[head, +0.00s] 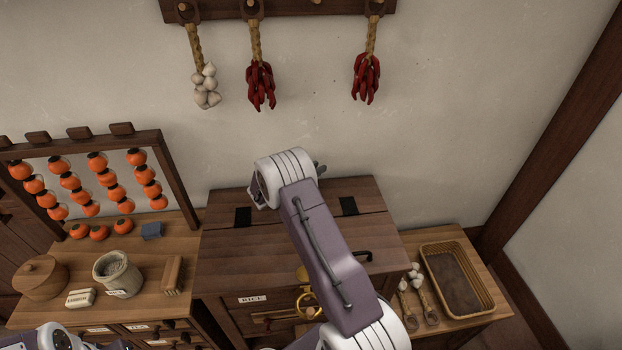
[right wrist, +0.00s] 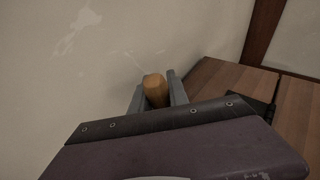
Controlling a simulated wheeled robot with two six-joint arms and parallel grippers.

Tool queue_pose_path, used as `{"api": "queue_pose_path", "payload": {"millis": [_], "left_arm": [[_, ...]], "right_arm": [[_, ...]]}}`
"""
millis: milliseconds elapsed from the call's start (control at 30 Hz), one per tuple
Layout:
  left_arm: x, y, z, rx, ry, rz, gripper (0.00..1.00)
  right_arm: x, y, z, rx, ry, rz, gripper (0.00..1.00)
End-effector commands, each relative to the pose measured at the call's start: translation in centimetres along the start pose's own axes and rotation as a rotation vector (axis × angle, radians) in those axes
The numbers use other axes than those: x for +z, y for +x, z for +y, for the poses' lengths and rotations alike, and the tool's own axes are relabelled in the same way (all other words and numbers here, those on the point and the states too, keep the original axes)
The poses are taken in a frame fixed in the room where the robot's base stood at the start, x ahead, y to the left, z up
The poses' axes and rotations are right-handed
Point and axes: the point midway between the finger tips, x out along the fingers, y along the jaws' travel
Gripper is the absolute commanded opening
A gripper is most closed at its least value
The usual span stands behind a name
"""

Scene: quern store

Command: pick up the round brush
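In the right wrist view, a tan, rounded wooden piece (right wrist: 156,88) stands between the two grey fingers of my right gripper (right wrist: 155,82), with a finger close against each side. It looks like the handle of the round brush; no bristles show, as its lower part is hidden behind my wrist. In the head view my right arm reaches up over the wooden chest, and only a bit of grey finger (head: 320,168) shows past the wrist; the brush is hidden there. My left gripper is out of view; only part of my left arm shows at the bottom left.
The chest (head: 235,270) stands against the wall below my right wrist. The left cabinet holds a stone pot (head: 117,274), a round lidded box (head: 41,277) and a rack of orange fruit (head: 97,185). On the right are a shallow basket (head: 457,280) and garlic. Garlic and chillies (head: 261,86) hang above.

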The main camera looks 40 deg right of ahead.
Motion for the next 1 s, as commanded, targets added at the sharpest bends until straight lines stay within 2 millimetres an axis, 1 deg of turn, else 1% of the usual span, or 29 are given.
{"api": "queue_pose_path", "payload": {"millis": [300,467,800,833,967,1000], "left_arm": [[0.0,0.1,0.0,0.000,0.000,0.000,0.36],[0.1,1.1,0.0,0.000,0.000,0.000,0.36],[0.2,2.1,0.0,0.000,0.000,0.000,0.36],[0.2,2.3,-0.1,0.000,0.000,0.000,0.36],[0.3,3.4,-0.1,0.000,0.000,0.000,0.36],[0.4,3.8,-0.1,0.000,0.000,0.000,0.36]], "right_arm": [[0.0,-0.1,0.0,0.000,0.000,0.000,0.00],[0.4,-0.5,-0.3,0.000,0.003,-0.001,0.00],[6.5,-2.3,-0.2,0.002,0.005,-0.002,0.00],[6.7,-2.5,-0.4,0.001,0.004,0.000,0.00],[5.7,-4.4,-2.4,0.002,-0.002,0.000,0.00],[5.4,-5.1,-3.1,0.003,-0.001,0.000,0.00]]}}
